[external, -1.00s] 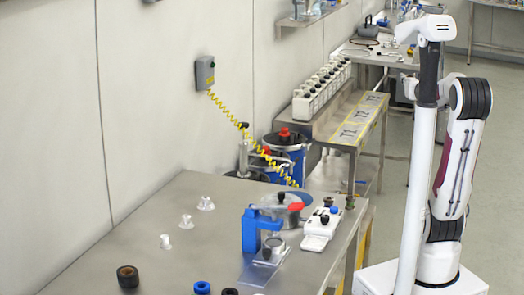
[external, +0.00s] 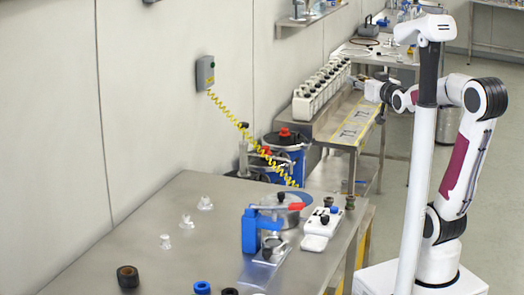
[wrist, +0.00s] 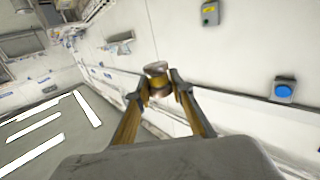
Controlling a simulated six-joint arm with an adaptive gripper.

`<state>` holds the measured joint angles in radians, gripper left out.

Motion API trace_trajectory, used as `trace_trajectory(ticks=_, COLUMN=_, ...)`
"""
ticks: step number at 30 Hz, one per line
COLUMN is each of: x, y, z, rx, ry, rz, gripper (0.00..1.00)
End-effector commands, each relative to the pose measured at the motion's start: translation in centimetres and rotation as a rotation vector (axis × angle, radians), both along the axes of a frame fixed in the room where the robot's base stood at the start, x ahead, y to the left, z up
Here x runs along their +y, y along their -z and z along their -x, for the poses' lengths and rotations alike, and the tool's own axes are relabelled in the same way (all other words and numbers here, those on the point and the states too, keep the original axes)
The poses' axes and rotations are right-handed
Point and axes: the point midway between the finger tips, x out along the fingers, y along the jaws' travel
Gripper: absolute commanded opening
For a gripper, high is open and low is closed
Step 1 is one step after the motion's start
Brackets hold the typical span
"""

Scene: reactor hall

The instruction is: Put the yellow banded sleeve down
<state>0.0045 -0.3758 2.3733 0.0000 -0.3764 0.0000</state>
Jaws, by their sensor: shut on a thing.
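The yellow banded sleeve (wrist: 157,80) is a short metallic cylinder with a yellow band, held between the fingertips of my gripper (wrist: 158,88) in the wrist view. It is tilted slightly there, with a wall behind it. In the external view, the end of my arm (external: 378,92) shows left of the white column, near the side bench with yellow edging (external: 343,132). The sleeve cannot be made out in the external view.
White bottles (external: 318,92) stand in a row by the side bench. The table's left middle is clear.

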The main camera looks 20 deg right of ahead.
Motion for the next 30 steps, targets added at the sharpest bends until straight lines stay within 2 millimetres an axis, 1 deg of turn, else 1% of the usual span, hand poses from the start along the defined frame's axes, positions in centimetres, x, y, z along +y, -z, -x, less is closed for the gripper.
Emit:
trace_trajectory(ticks=3, x=0.27, y=-0.06, z=0.01, rx=-0.001, ry=-0.006, rz=0.0, gripper=0.0)
trace_trajectory(ticks=24, x=0.2, y=-0.05, z=0.0, rx=-0.001, ry=-0.004, rz=0.0, gripper=0.0)
trace_trajectory(ticks=27, x=-0.02, y=-0.05, z=0.0, rx=-0.001, ry=0.0, rz=0.0, gripper=0.0)
trace_trajectory(ticks=30, x=-0.46, y=0.38, z=-0.2, rx=0.001, ry=0.01, rz=0.0, gripper=0.0)
